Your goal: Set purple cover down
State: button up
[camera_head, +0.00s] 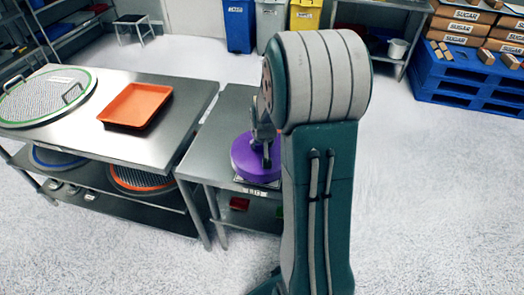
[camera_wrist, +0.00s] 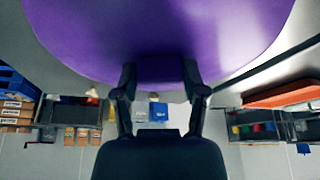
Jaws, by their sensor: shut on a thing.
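The purple cover (camera_head: 246,156) is a round disc at the smaller steel table, over a small mat (camera_head: 257,183) with a printed label at the table's front edge. My gripper (camera_head: 265,142) is at the cover's top and partly hidden by my arm. In the wrist view the cover (camera_wrist: 160,30) fills the top, and my gripper (camera_wrist: 159,78) has its two fingers shut on the purple handle between them. The cover looks nearly level. I cannot tell whether it touches the mat or hangs just above it. Its right part is hidden behind my arm in the head view.
The smaller table (camera_head: 215,130) is bare behind the cover. A larger steel table (camera_head: 85,145) at left holds an orange tray (camera_head: 136,104) and a round mesh sieve (camera_head: 40,98). The floor at right is clear.

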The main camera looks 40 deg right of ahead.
aim_at(262, 149)
jog(key=shift+w+d+f, duration=0.25)
jog(key=shift+w+f, duration=0.05)
jog(key=shift+f, duration=1.65)
jog(key=shift+f, duration=0.1)
jog(key=o, duration=1.2)
jog(key=shift+c, duration=0.2)
